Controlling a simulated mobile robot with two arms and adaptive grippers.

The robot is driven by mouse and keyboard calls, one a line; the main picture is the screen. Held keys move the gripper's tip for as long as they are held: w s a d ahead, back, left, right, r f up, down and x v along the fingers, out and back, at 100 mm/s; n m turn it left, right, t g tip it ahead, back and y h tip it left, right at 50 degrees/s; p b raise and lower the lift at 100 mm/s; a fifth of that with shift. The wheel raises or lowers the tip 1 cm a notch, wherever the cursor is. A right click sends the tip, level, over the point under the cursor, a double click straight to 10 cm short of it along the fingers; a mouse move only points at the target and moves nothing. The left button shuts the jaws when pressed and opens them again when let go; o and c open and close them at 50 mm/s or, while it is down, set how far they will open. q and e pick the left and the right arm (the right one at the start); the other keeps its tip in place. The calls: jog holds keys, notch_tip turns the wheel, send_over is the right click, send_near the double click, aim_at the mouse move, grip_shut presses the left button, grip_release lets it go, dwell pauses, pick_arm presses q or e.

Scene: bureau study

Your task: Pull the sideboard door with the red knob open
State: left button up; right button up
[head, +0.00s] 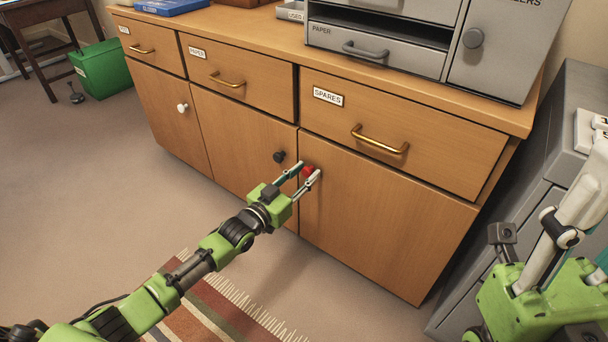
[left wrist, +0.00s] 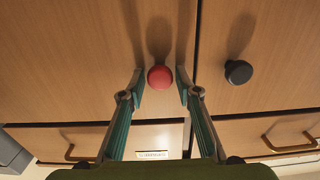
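The red knob (head: 308,171) sits near the upper left corner of the right-hand sideboard door (head: 385,228), below the drawer labelled SPARES. That door looks closed, flush with the front. My left gripper (head: 306,177) is at the knob, with one finger on either side. In the left wrist view the red knob (left wrist: 160,77) is between the two open fingertips (left wrist: 160,88), with a visible gap on each side. My right gripper (head: 575,205) is at the right edge, partly cut off, away from the door; its finger opening is unclear.
A black knob (head: 279,157) on the middle door is close to the left of my left gripper. A brass handle (head: 380,139) is above. A grey cabinet (head: 545,165) stands to the right of the sideboard. A striped rug (head: 215,310) lies on the floor in front.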

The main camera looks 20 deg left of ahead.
pick_arm(q)
grip_shut()
jog(key=shift+s, duration=0.1)
